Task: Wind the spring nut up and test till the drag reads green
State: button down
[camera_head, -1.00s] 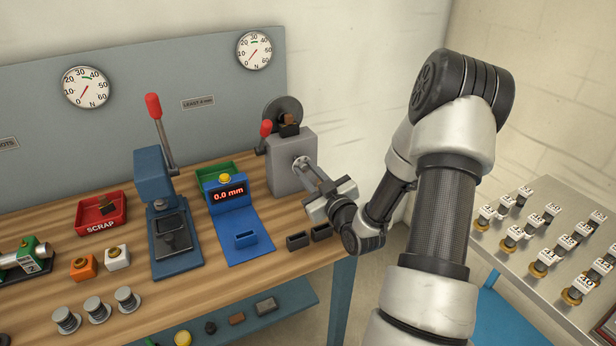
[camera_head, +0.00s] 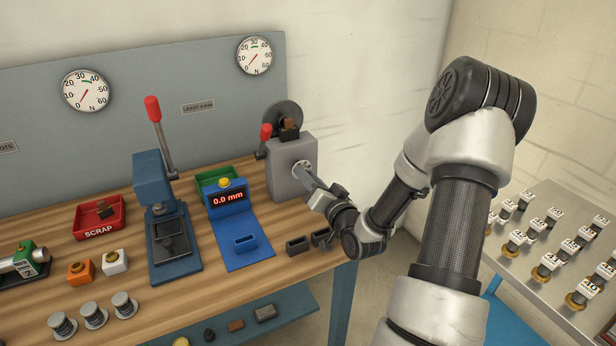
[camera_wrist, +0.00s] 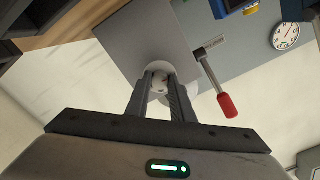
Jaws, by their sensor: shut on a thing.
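A grey test box (camera_head: 288,180) stands at the back right of the bench. On its right face is a pale round nut (camera_head: 302,167), mostly hidden by my fingers. My gripper (camera_head: 306,174) reaches it from the right and is shut on it. In the wrist view the nut (camera_wrist: 160,80) shows between the two fingers, against the box face (camera_wrist: 140,40). The right dial (camera_head: 254,55) has a green arc near 30; its red needle points low left, near 0, outside the green. The left dial (camera_head: 87,91) also has its needle low, off its green arc.
A red-handled lever (camera_head: 265,132) sticks out beside the box. A blue gauge (camera_head: 228,197) reads 0.0 mm. A blue press (camera_head: 160,210), a red SCRAP tray (camera_head: 98,226) and small dark bins (camera_head: 298,244) share the bench. A side table (camera_head: 545,210) with labelled parts is at right.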

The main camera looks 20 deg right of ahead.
jog(key=m+p, duration=0.3)
jog(key=m, duration=0.8)
dwell(0.5)
jog(key=c, duration=1.5)
grip_release()
jog(key=shift+c, duration=0.2)
jog(key=s+p, duration=0.3)
jog(key=s, duration=1.4)
jog(key=shift+s+d, duration=0.2)
jog(key=shift+d, duration=0.05)
